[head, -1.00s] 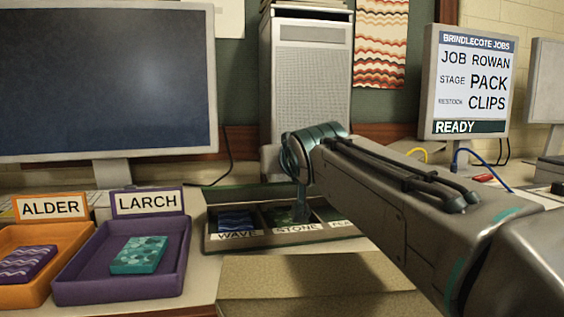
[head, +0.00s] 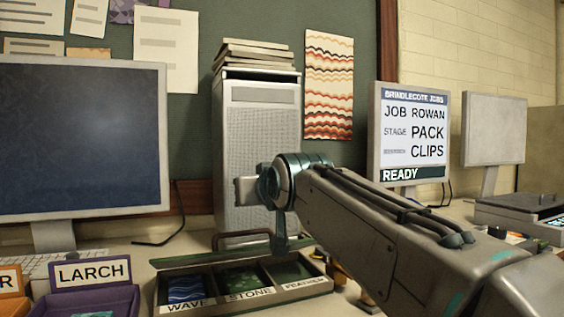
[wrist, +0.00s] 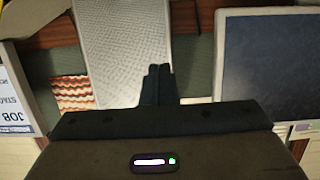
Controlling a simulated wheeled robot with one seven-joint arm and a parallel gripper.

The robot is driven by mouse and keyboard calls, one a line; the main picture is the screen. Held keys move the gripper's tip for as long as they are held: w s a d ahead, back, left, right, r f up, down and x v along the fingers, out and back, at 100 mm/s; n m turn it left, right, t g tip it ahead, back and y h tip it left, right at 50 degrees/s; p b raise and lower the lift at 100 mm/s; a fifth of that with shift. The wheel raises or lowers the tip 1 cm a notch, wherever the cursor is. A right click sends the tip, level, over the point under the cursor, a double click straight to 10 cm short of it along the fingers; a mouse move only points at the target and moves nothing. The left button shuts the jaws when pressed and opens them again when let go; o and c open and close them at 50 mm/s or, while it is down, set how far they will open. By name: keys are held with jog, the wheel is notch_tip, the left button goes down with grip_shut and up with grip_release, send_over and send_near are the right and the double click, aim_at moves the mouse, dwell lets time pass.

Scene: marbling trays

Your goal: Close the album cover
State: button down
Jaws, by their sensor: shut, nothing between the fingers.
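No album can be made out for sure in either current view. My gripper (wrist: 157,85) shows in the wrist view with its two dark fingers side by side, shut and empty, against the computer tower (wrist: 125,45). In the head view my arm reaches in from the lower right and its end hangs in front of the tower (head: 258,150), above the sample box. The arm hides part of the desk behind it.
The sample box (head: 240,309) has WAVE, STONE and a third compartment. The purple LARCH tray (head: 120,300) and an orange tray (head: 12,308) are at lower left. A large monitor (head: 75,140), job screen (head: 412,130) and grey case (head: 520,212) stand around.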

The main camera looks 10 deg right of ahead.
jog(key=s+d+r+p, duration=0.2)
jog(key=d+r, duration=0.2)
jog(key=d, duration=0.2)
jog(key=w+a+r+g+p, duration=0.3)
jog(key=a+g+p, duration=0.2)
jog(key=p, duration=1.3)
jog(key=g+h+p, duration=0.2)
jog(key=g+p, duration=0.2)
jog(key=p, duration=1.2)
send_over(245, 232)
jog(key=f, duration=0.7)
jog(key=shift+w+f, duration=0.3)
jog(key=shift+w, duration=0.05)
jog(key=f, duration=0.3)
jog(key=shift+s+f+p, duration=0.15)
jog(key=shift+s+p, duration=0.2)
jog(key=shift+p, duration=0.05)
jog(key=shift+s+f, duration=0.1)
jog(key=shift+f, duration=0.45)
